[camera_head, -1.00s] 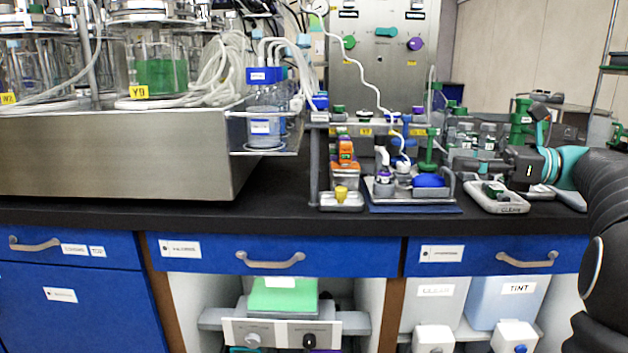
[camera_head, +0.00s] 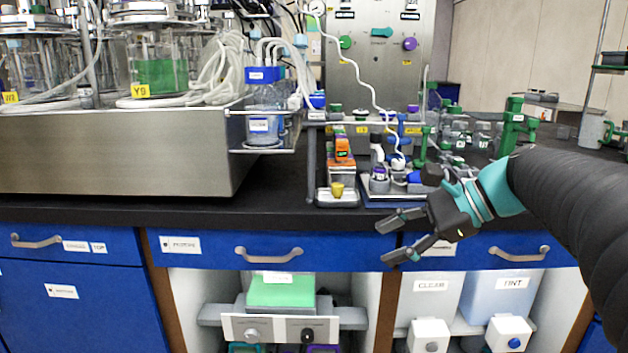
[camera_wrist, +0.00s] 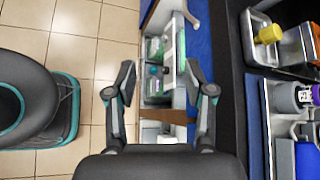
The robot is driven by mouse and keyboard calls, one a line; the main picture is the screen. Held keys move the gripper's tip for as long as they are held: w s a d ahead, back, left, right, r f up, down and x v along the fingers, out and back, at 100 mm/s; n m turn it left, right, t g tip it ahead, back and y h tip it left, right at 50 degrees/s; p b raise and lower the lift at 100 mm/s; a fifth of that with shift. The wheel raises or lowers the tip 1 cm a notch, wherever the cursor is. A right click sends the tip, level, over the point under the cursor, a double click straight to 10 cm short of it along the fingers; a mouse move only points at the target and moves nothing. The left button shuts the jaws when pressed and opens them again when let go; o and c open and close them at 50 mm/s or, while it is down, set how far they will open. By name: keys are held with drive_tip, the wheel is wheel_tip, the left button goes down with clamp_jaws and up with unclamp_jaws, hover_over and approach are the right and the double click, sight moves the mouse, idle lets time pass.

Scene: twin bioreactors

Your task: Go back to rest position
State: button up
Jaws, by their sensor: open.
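My gripper (camera_head: 394,238) is open and empty. In the head view it hangs in front of the bench's front edge, before the blue drawers, with its fingers pointing left. In the wrist view the two fingers of my gripper (camera_wrist: 158,85) are spread wide apart with nothing between them. Below them show the open shelf and the tiled floor. My arm comes in from the right side of the head view and hides part of the bench top and the right drawer.
The black bench top (camera_head: 270,205) carries a steel housing with glass vessels at left. A small tray with a yellow piece (camera_head: 337,189) and a blue-based rack stand near the front edge. Blue drawers with handles (camera_head: 269,258) lie below.

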drive_tip(key=s+d+f+n+t+h, duration=0.2)
drive_tip(key=s+f+n+h, duration=0.8)
drive_tip(key=s+f+n, duration=0.5)
drive_tip(key=shift+s+d+f+n, duration=0.3)
drive_tip(key=shift+s+d+f, duration=0.15)
drive_tip(key=shift+s, duration=0.3)
drive_tip(key=shift+r, duration=0.1)
drive_tip(key=shift+c, duration=0.2)
